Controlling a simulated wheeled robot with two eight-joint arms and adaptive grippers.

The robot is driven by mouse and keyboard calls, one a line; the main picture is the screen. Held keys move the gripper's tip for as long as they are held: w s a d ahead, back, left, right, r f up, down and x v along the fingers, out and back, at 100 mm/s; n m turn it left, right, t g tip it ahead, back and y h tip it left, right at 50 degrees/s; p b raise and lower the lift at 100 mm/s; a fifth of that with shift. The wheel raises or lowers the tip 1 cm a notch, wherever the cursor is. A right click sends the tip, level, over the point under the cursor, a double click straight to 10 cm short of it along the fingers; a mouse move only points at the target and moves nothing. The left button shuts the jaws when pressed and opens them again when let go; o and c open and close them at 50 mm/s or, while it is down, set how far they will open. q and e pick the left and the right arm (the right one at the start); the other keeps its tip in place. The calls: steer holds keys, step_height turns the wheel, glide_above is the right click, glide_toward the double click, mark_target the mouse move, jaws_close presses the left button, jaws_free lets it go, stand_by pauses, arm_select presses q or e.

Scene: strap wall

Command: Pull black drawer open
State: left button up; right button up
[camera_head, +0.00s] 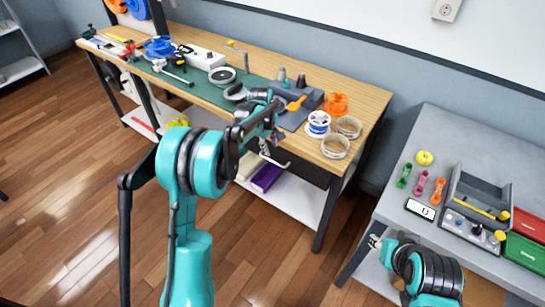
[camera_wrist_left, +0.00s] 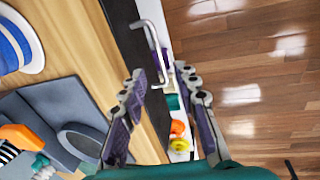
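The black drawer front (camera_wrist_left: 128,35) shows in the left wrist view as a dark strip under the wooden table edge. A silver bar handle (camera_wrist_left: 151,38) stands out from it. My left gripper (camera_wrist_left: 160,72) is open, with its two purple-padded fingers apart and the handle's near end in line with the gap between the tips. I cannot tell whether they touch. In the head view my left gripper (camera_head: 268,140) is at the bench's front edge, by the handle (camera_head: 272,161), and my arm hides much of the drawer. My right gripper (camera_head: 376,243) is by the grey table; its opening is unclear.
The wooden workbench (camera_head: 365,105) carries spools, including a white-blue one (camera_head: 318,123) and an orange one (camera_head: 336,103). A purple box (camera_head: 266,177) lies on the shelf below. A grey table (camera_head: 470,128) stands at right. The wooden floor (camera_head: 90,200) in front is clear.

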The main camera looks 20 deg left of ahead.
mark_target(273, 161)
arm_select(q)
steer(key=shift+n, duration=0.4)
steer(key=b+x, duration=0.1)
steer(key=x, duration=0.2)
steer(key=b+x, duration=0.1)
steer(key=x, duration=0.2)
steer(key=b+x, duration=0.1)
steer(key=x, duration=0.3)
steer(key=shift+w+a, duration=0.1)
steer(key=shift+w, duration=0.15)
steer(key=shift+r, duration=0.1)
jaws_close()
